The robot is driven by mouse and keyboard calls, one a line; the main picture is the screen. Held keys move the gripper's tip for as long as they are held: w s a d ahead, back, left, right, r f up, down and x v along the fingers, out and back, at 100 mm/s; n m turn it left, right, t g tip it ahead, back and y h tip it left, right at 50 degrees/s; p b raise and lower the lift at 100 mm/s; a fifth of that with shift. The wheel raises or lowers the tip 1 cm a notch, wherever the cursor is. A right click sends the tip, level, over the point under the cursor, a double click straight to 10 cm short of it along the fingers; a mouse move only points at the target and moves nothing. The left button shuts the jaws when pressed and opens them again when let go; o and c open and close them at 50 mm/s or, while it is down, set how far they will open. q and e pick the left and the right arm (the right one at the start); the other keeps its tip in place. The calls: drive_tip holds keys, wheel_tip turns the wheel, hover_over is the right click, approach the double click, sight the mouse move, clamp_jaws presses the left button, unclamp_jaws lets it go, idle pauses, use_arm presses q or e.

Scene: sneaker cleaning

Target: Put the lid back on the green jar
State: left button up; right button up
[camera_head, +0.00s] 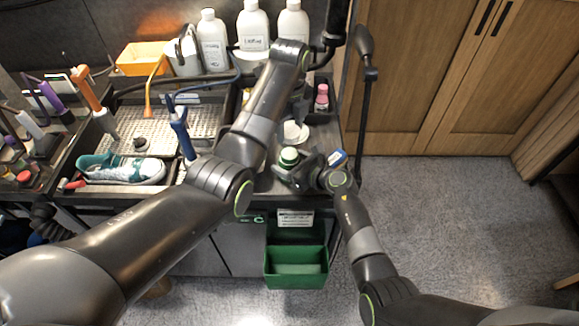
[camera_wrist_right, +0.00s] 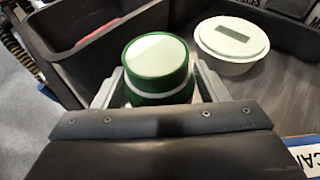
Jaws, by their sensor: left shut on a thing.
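The green jar (camera_head: 289,156) stands at the right end of the worktop. In the right wrist view the green jar (camera_wrist_right: 160,85) shows a white disc on top inside a green rim, with a white band lower down. I cannot tell whether that top is a lid. My right gripper (camera_wrist_right: 157,80) has one finger on each side of the jar, closed against it. My left gripper (camera_head: 300,112) is above and behind the jar, clear of it. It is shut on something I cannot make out. No separate lid shows clearly.
A white lidded tub (camera_wrist_right: 233,42) stands close behind the jar. White bottles (camera_head: 253,27) and a small pink bottle (camera_head: 321,97) stand farther back. A sneaker (camera_head: 120,169) lies at left. A green bin (camera_head: 296,267) is below the front edge.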

drive_tip(key=c, duration=1)
use_arm(q)
hover_over(289, 148)
drive_tip(key=s, duration=0.2)
drive_tip(key=shift+s+f, duration=0.1)
drive_tip(key=shift+f, duration=2.4)
drive_tip(key=shift+f, duration=0.1)
drive_tip(key=shift+d+f, duration=0.1)
drive_tip(key=shift+f, duration=0.7)
drive_tip(key=shift+f, duration=0.55)
use_arm(e)
clamp_jaws()
use_arm(q)
drive_tip(key=m, duration=0.5)
drive_tip(key=shift+m, duration=0.3)
drive_tip(key=m, duration=0.4)
